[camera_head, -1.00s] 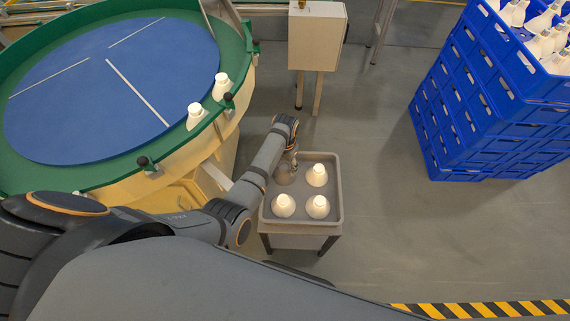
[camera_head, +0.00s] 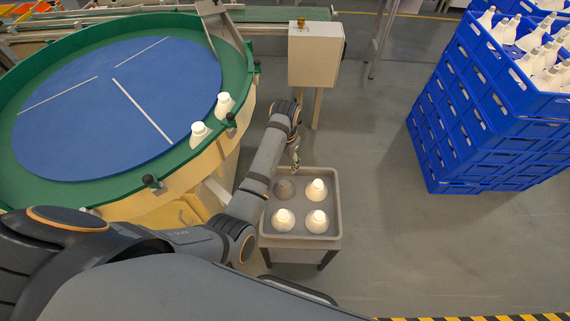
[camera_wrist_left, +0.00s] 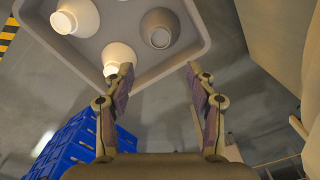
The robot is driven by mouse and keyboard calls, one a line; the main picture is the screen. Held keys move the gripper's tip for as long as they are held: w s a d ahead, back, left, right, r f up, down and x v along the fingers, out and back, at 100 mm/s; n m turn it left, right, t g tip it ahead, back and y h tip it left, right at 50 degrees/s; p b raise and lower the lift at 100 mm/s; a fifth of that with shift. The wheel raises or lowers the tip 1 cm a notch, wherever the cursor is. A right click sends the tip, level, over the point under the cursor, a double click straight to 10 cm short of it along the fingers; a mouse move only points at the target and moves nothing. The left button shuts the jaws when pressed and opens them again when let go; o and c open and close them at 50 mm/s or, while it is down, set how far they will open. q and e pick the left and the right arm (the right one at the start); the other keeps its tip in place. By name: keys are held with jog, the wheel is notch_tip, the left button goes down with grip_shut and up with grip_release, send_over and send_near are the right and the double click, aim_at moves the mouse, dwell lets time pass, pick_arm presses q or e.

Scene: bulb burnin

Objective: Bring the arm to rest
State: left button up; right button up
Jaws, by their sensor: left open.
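My left gripper (camera_head: 295,158) is above the back edge of a grey tray on a stand (camera_head: 330,237), in the head view. In the left wrist view the gripper (camera_wrist_left: 160,80) has its two fingers spread with nothing between them. The tray (camera_wrist_left: 150,79) also shows there, beyond the fingertips. It holds three white bulbs, one at the back right (camera_head: 317,189), one at the front left (camera_head: 283,219) and one at the front right (camera_head: 317,221). A darker grey bulb (camera_head: 285,188) sits at the back left. My right gripper is not in view.
A round table with a blue top (camera_head: 120,95) and green rim stands at left, with two white bulbs (camera_head: 200,133) (camera_head: 224,104) at its edge. A pale box on legs (camera_head: 315,60) stands behind the tray. Blue crates (camera_head: 490,110) with white bulbs are stacked at right. Floor between is clear.

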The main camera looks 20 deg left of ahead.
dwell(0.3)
pick_arm(q)
jog(key=s+a+f+n+t, duration=0.2)
jog(key=s+a, duration=0.5)
jog(key=s, duration=0.3)
jog(key=s+a+r+t, duration=0.1)
jog(key=s+r+t, duration=0.1)
jog(key=s+r, duration=0.7)
notch_tip(320, 180, down, 23)
jog(key=s+a+g+y+p, duration=0.1)
jog(key=s+a+g+p, duration=0.1)
jog(key=s+a+p, duration=0.1)
jog(key=s+a+f+n+p, duration=0.1)
jog(key=s+f+p, duration=0.2)
jog(key=s+f, duration=1.2)
jog(key=s, duration=0.4)
jog(key=shift+f+g+p, duration=0.3)
jog(key=shift+g, duration=0.1)
jog(key=shift+s+a, duration=0.1)
jog(key=shift+a, duration=0.05)
